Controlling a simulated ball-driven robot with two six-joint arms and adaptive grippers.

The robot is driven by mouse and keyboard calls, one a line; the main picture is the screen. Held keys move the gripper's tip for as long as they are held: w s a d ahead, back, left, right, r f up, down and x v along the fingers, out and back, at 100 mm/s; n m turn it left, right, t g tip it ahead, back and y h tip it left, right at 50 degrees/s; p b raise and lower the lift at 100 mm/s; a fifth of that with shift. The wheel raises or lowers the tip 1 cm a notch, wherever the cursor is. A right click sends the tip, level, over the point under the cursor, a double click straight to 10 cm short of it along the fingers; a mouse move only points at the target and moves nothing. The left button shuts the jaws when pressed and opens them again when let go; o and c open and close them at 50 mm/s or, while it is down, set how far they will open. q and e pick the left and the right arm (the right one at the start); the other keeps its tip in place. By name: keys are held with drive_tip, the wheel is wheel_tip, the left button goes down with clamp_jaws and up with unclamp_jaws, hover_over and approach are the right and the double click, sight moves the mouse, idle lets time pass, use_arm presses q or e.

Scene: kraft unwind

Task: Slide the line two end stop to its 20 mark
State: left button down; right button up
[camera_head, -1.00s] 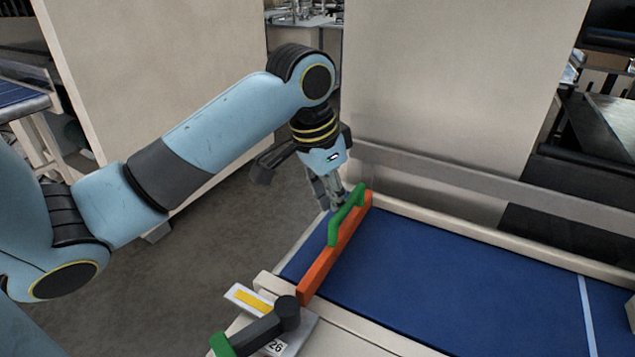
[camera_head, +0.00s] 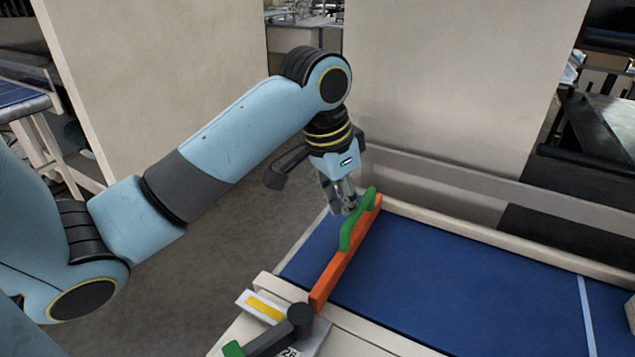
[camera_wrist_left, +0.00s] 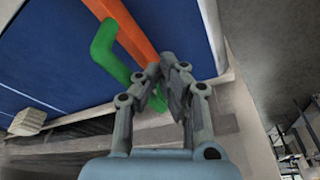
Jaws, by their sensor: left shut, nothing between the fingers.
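The end stop is an orange bar (camera_head: 334,269) lying across the blue belt, with a green handle (camera_head: 352,226) along its far part. My left gripper (camera_head: 347,210) is shut and empty at the left side of the handle, by the bar's far end. In the left wrist view the closed fingertips (camera_wrist_left: 168,67) overlap the bar (camera_wrist_left: 137,34) near the green handle (camera_wrist_left: 103,50); I cannot tell whether they touch. A scale plate with a yellow strip (camera_head: 265,307) and a partly hidden number sits at the near rail, beside a dark clamp lever (camera_head: 299,318). My right gripper is not in view.
The blue belt (camera_head: 450,278) is clear to the right of the bar, with a pale line (camera_head: 586,312) across it. Cream rails (camera_head: 500,238) edge it. A tall beige panel (camera_head: 450,80) stands behind the far rail.

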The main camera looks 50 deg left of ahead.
sight(364, 208)
use_arm(q)
drive_tip(key=shift+w+d, duration=0.3)
drive_tip(key=shift+d, duration=0.6)
drive_tip(key=shift+w+d, duration=0.25)
drive_tip(key=shift+d, duration=0.45)
drive_tip(key=shift+w+d+p, duration=0.35)
drive_tip(key=shift+d, duration=0.75)
drive_tip(key=shift+w+d+p, duration=0.35)
drive_tip(key=shift+d+p, duration=0.05)
drive_tip(key=shift+d, duration=0.75)
drive_tip(key=shift+w+d+p, duration=0.35)
drive_tip(key=shift+d, duration=0.75)
drive_tip(key=shift+w+d, duration=0.3)
drive_tip(key=shift+d, duration=0.6)
drive_tip(key=shift+w+d, duration=0.25)
drive_tip(key=shift+d, duration=0.6)
idle(0.3)
drive_tip(key=shift+d, duration=0.15)
